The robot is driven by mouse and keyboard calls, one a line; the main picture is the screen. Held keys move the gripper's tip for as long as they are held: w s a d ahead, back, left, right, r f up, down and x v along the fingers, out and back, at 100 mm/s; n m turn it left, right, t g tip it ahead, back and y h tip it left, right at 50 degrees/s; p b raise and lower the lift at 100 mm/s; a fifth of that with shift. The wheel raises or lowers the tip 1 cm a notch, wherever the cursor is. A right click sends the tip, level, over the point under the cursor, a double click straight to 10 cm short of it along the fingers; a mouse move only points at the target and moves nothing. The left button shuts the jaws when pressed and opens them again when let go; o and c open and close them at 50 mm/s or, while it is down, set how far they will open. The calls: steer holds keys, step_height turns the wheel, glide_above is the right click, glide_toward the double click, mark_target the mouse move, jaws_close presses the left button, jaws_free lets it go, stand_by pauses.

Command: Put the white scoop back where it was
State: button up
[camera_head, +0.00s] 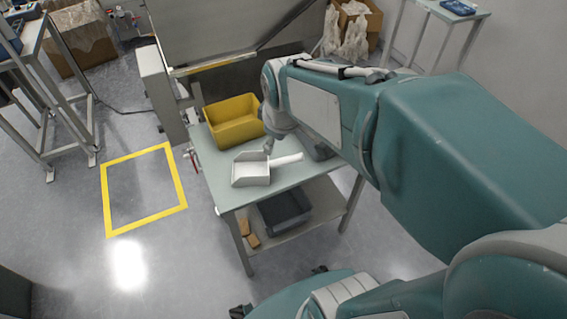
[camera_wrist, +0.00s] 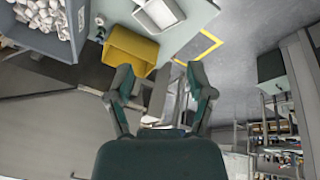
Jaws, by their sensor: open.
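The white scoop (camera_head: 250,173) lies on the pale green table (camera_head: 221,181), its pan toward the left front and its handle pointing right. The scoop (camera_wrist: 159,13) is at the top edge of that view, apart from the fingers and cut off by the frame.
A yellow bin (camera_head: 233,122) stands on the table behind the scoop. A grey bin with many white pieces (camera_wrist: 42,38) is in the wrist view. A dark bin (camera_head: 285,212) sits on the lower shelf. A yellow floor square (camera_head: 113,232) is left of the table, empty.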

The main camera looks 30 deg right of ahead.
steer(key=s+a+r+m, duration=0.1)
steer(key=s+r+m, duration=0.1)
steer(key=s, duration=0.3)
steer(key=s+a+r+m+t, duration=0.1)
steer(key=s+a+r+m, duration=0.1)
steer(key=s+m, duration=0.2)
steer(key=shift+s+a+t, duration=0.25)
steer(key=shift+s+t, duration=0.05)
steer(key=shift+s, duration=0.75)
steer(key=shift+r, duration=0.1)
